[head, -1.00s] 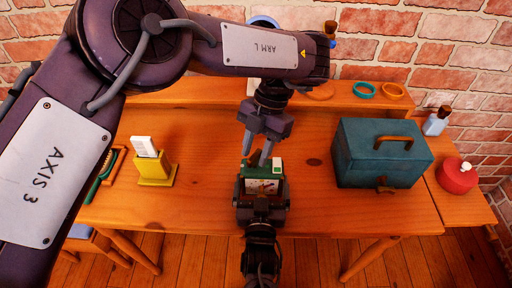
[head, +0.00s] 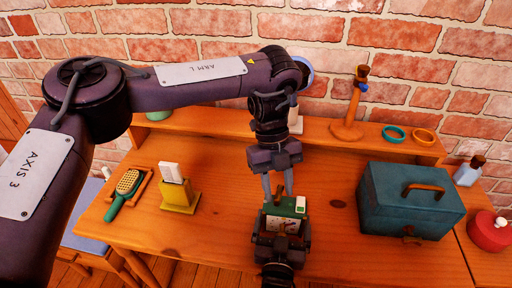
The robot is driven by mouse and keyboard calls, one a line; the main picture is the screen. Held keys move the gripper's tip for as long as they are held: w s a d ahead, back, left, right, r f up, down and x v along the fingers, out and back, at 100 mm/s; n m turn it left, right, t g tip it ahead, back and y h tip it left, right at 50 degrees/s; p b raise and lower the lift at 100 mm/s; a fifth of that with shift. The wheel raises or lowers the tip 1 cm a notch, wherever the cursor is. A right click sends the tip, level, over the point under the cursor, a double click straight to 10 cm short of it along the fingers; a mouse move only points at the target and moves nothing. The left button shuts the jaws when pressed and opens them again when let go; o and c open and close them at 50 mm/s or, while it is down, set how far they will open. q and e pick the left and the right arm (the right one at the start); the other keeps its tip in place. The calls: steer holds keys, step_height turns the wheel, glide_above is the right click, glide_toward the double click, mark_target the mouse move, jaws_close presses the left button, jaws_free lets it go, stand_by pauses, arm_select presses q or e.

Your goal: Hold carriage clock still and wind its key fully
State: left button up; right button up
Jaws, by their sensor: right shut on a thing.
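The carriage clock (head: 284,225) is a small green box with a pale face, on the front middle of the wooden table. It stands upright in the head view. My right gripper (head: 281,243) comes from the front edge and is shut on the clock, a finger at each side. My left gripper (head: 279,194) points down from above, just behind the clock's top. Its two fingers are apart with a gap between them. The winding key cannot be made out; the clock's back is hidden.
A teal box (head: 410,203) stands to the right. A yellow stand (head: 179,197) with a white card and a green brush (head: 126,189) are at left. A raised shelf (head: 220,123) runs along the back, bearing a wooden stand (head: 347,128) and rings (head: 394,134). Bare tabletop lies left of the clock.

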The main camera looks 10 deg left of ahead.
arm_select(q)
steer(key=n+h, duration=0.1)
steer(key=n, duration=0.2)
steer(key=n+t, duration=0.1)
steer(key=n, duration=0.1)
steer(key=shift+s+a+n+t+h, duration=0.15)
steer(key=shift+n+t+h, duration=0.15)
steer(key=shift+n+h, duration=0.1)
steer(key=n+t, duration=0.1)
steer(key=n, duration=0.2)
steer(key=n+t, duration=0.1)
steer(key=n, duration=0.2)
steer(key=shift+s+h, duration=0.1)
steer(key=shift+h, duration=0.2)
steer(key=v, duration=1.2)
steer(key=shift+s, duration=0.2)
